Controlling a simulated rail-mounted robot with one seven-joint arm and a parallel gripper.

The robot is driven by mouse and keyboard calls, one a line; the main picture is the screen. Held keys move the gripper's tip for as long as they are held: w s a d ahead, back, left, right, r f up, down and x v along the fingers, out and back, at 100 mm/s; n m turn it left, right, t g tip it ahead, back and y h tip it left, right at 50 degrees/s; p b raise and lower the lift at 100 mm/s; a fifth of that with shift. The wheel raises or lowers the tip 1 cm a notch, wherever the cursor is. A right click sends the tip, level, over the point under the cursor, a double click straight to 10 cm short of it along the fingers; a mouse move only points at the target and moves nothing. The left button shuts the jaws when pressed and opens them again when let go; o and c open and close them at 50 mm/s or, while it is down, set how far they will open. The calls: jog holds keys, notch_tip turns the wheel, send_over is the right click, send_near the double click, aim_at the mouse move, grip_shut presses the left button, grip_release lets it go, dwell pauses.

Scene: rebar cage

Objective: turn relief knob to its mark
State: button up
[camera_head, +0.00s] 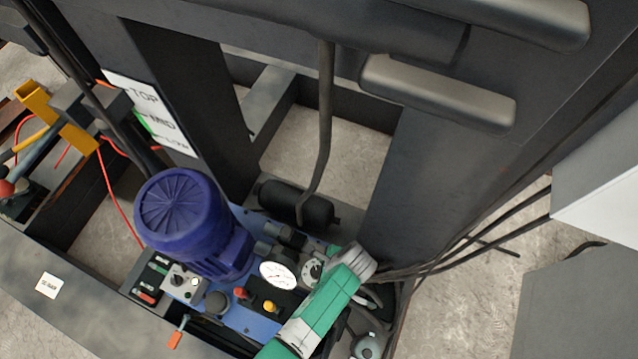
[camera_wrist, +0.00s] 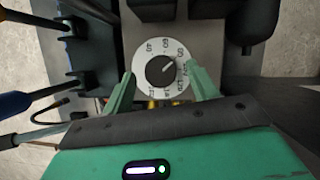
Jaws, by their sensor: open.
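The relief knob (camera_wrist: 160,70) is a round black knob with a light pointer line, set in a white numbered dial (camera_wrist: 145,57) in the wrist view. The pointer line slants toward the upper right. I cannot make out which mark on the dial is the target. My gripper (camera_wrist: 160,76) is open, with one green finger on each side of the dial. The fingers appear apart from the knob; their depth relative to it is unclear. In the head view the knob's dial (camera_head: 312,270) shows left of my green arm, and my fingers are hidden.
A white pressure gauge (camera_head: 278,275) sits just left of the dial. A big blue motor (camera_head: 192,222) stands further left. Red and yellow knobs (camera_head: 270,306) are in front. A black cylinder (camera_head: 297,204) lies behind, and dark cables (camera_head: 450,250) run off to the right.

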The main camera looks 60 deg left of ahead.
jog(key=shift+s+a+f, duration=0.15)
jog(key=shift+f, duration=0.35)
jog(key=c, duration=1)
